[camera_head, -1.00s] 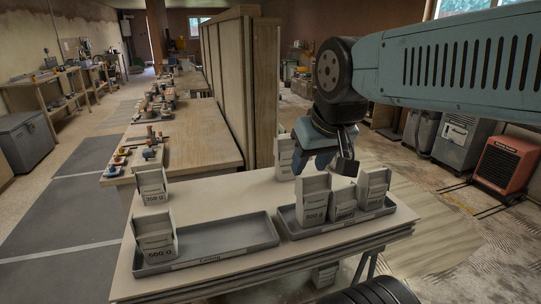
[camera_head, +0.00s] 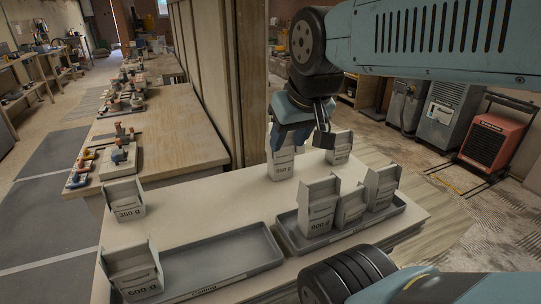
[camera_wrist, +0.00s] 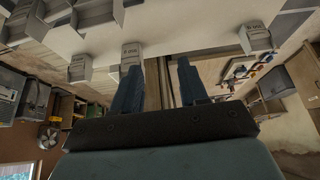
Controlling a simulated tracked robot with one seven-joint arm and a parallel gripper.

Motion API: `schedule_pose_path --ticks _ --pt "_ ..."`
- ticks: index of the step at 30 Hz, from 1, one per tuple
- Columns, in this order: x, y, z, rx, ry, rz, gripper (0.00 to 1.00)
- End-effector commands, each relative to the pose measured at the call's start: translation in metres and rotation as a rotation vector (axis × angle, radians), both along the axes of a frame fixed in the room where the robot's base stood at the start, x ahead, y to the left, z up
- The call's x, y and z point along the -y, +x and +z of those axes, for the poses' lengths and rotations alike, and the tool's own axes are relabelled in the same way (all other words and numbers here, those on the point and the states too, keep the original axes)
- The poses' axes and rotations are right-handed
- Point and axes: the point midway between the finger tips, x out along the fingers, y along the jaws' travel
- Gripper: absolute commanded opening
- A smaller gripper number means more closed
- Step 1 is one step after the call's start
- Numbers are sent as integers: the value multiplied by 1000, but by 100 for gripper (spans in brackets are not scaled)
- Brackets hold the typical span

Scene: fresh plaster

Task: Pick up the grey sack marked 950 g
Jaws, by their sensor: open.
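The grey sack marked 950 g (camera_head: 282,168) stands upright at the back middle of the pale table, outside the trays; its print is small. My gripper (camera_head: 304,138) is open and empty, near the top of this sack, and hides part of its upper end in the head view. In the wrist view, which is upside down, my gripper (camera_wrist: 159,66) has its two fingers spread. The sack (camera_wrist: 131,55) lies just beyond the tip of the left finger there, not centred between the fingers. I cannot tell whether they touch.
Another sack (camera_head: 338,148) stands close right of it. The right tray (camera_head: 340,235) holds several sacks in front. A 350 g sack (camera_head: 125,202) stands at the left. A wooden partition (camera_head: 215,75) rises behind.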

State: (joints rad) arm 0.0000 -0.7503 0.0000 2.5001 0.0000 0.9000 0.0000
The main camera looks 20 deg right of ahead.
Motion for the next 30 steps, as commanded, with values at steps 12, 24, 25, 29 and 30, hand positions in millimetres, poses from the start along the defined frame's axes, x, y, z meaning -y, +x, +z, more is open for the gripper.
schedule_pose_path --ticks 12,24,25,29,30 --pt "18 37 -13 -167 -115 102 84" --pt "46 108 -49 -470 -356 294 100" --pt "48 113 -52 -493 -376 309 100" --pt "54 137 -67 -592 -460 373 100" --pt "56 144 -72 -623 -488 393 100"
